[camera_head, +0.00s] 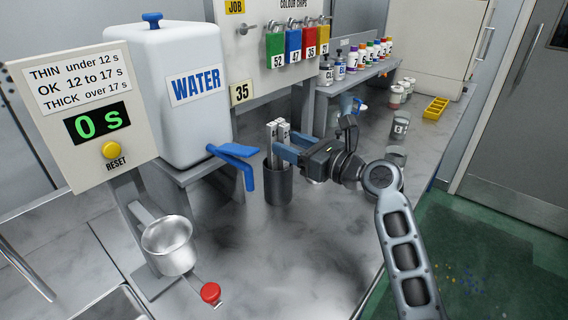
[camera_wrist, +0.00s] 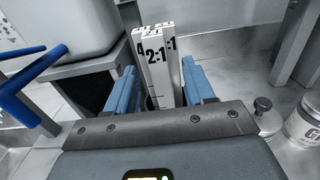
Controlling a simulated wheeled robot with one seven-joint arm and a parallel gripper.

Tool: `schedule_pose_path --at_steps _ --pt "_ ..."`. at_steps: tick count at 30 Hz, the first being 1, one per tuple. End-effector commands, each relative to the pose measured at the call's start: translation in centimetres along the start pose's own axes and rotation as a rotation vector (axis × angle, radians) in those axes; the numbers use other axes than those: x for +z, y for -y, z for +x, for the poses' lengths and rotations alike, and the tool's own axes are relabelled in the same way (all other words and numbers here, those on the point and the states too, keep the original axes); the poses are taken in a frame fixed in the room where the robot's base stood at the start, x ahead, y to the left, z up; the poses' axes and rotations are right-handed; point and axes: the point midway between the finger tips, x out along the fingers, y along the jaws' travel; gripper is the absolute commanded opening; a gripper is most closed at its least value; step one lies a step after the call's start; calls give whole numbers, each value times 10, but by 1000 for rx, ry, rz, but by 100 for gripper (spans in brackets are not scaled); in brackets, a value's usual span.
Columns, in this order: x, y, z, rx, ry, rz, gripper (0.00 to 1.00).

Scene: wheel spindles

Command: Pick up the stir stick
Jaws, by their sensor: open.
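Several pale, flat stir sticks (camera_head: 278,132) stand upright in a dark grey cup (camera_head: 278,188) on the metal bench. My gripper (camera_head: 282,148) is open, reaching in level from the right at the height of the sticks above the cup's rim. In the wrist view its blue fingers (camera_wrist: 160,84) stand on either side of the sticks, with gaps visible. The sticks' lower ends are hidden in the cup. Which single stick is meant cannot be told.
A white water tank (camera_head: 185,115) with a blue tap lever (camera_head: 232,151) stands close left of the cup. A metal cup (camera_head: 168,245) and a timer panel (camera_head: 90,115) are farther left.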

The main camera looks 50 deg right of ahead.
Motion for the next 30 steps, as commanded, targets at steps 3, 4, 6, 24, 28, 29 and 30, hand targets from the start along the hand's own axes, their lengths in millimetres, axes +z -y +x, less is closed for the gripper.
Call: schedule_pose_path --at_steps 3,4,6,24,28,29,30 --pt "0 0 1 0 0 0 53" --pt "0 0 0 0 0 0 53" --pt "0 0 0 0 0 0 52" --pt "0 0 0 -1 0 0 0" --pt "0 0 0 -1 1 0 0" --pt "0 0 0 -1 1 0 0" --pt "0 0 0 -1 1 0 0"
